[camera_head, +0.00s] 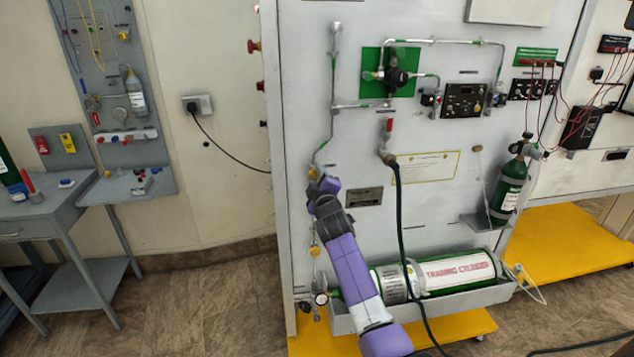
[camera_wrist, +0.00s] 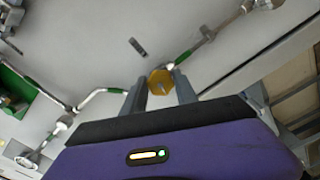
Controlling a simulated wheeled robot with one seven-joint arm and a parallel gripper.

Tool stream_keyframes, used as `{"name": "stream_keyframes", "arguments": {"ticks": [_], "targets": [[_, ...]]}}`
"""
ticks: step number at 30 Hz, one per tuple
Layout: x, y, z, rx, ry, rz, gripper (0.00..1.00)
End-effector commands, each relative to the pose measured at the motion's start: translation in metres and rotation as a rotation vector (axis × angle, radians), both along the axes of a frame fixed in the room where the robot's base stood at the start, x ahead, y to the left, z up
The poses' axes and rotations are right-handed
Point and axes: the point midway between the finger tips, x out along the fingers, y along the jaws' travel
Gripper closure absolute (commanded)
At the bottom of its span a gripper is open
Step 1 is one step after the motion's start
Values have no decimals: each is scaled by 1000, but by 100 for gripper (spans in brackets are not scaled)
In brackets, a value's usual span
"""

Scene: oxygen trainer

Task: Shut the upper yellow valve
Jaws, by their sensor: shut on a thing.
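The upper yellow valve (camera_head: 313,173) is on the pipe along the left edge of the grey panel. In the wrist view its yellow knob (camera_wrist: 160,77) sits between the tips of my two fingers. My gripper (camera_head: 319,181) is at the valve and partly covers it in the head view. In the wrist view my gripper (camera_wrist: 160,87) is shut on the knob, with one finger on each side. A lower yellow valve (camera_head: 314,251) shows on the same pipe line, below and just left of my arm. The valve's turn position is hard to tell.
A green training cylinder (camera_head: 455,274) lies in a grey tray low on the panel, behind my arm. A dark hose (camera_head: 399,220) hangs from a red-handled valve (camera_head: 388,127) right of my gripper. Open floor (camera_head: 215,300) lies to the left.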

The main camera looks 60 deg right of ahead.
Motion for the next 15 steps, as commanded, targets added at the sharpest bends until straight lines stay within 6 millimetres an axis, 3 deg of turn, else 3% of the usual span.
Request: {"name": "stream_keyframes", "arguments": {"ticks": [15], "targets": [[1, 1, -6, 320, -370, -1, 100]]}}
